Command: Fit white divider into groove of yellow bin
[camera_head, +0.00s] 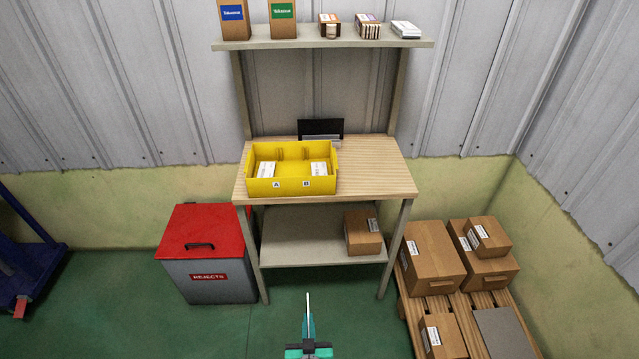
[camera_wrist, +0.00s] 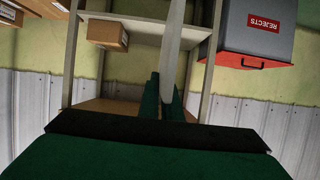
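The yellow bin (camera_head: 257,185) sits on the wooden workbench, with labels A and B on its front wall. A white item lies inside on the left (camera_head: 266,169) and another on the right (camera_head: 319,168). My gripper (camera_head: 308,333) is low in front of the bench, well short of the bin. It is shut on the white divider (camera_head: 308,303), which shows as a thin upright strip. In the wrist view, the divider (camera_wrist: 174,45) stands between the green fingers (camera_wrist: 166,98), seen nearly edge-on.
The bench top (camera_head: 375,180) is bare right of the bin; a dark panel (camera_head: 320,128) stands behind it. A shelf (camera_head: 350,42) with boxes hangs above. A red-lidded rejects bin (camera_head: 208,275) stands left, and a pallet with cartons (camera_head: 432,258) right.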

